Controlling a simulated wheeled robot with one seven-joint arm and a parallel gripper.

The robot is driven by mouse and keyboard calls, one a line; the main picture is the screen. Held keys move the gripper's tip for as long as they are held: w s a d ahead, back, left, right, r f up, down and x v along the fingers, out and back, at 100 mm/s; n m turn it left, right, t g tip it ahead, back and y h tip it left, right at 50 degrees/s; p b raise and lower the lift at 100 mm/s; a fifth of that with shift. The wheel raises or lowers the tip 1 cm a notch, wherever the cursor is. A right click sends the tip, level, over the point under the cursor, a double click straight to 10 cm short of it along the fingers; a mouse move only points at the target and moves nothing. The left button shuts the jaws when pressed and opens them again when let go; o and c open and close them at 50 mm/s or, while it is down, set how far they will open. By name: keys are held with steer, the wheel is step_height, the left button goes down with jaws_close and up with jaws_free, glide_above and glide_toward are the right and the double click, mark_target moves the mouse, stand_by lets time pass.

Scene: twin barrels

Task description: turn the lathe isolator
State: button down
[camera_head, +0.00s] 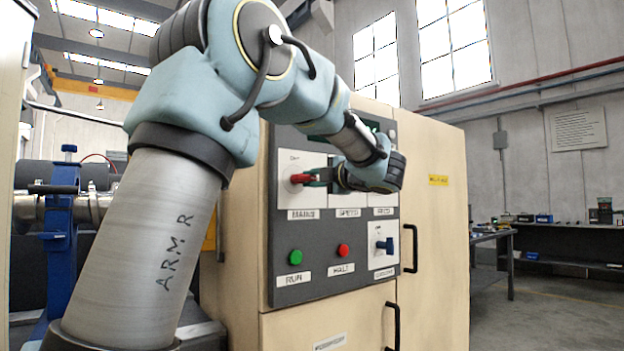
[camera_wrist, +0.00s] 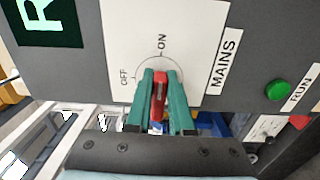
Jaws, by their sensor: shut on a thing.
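The red isolator handle (camera_head: 301,178) sits on a white plate (camera_head: 287,197) marked MAINS, at the upper left of the grey panel. It also shows in the wrist view (camera_wrist: 159,88), inside a printed circle with ON above it and OFF to its left. There the handle looks in line with the ON mark. My gripper (camera_head: 313,177) reaches it from the right in the head view. In the wrist view its green fingers (camera_wrist: 161,76) are shut on the handle, one on each side. My gripper hides part of the handle and the lower part of the circle.
Below are a green RUN button (camera_head: 295,257), a red HALT button (camera_head: 342,250) and a blue knob (camera_head: 384,246) on a white plate. SPEED and FEED plates are partly hidden behind my arm. Black door handles (camera_head: 409,249) project from the beige cabinet (camera_head: 440,215). Open floor lies to the right.

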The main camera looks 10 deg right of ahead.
steer(key=shift+a+f, duration=0.3)
steer(key=shift+a, duration=0.05)
steer(key=c, duration=1)
jaws_free()
steer(key=shift+r, duration=0.1)
steer(key=shift+o, duration=1)
steer(key=shift+r, duration=0.1)
steer(key=shift+d, duration=0.1)
steer(key=shift+s, duration=0.1)
steer(key=shift+s+d, duration=0.15)
steer(key=b+v, duration=0.2)
steer(key=v, duration=0.8)
steer(key=shift+s, duration=0.15)
steer(key=shift+o, duration=0.2)
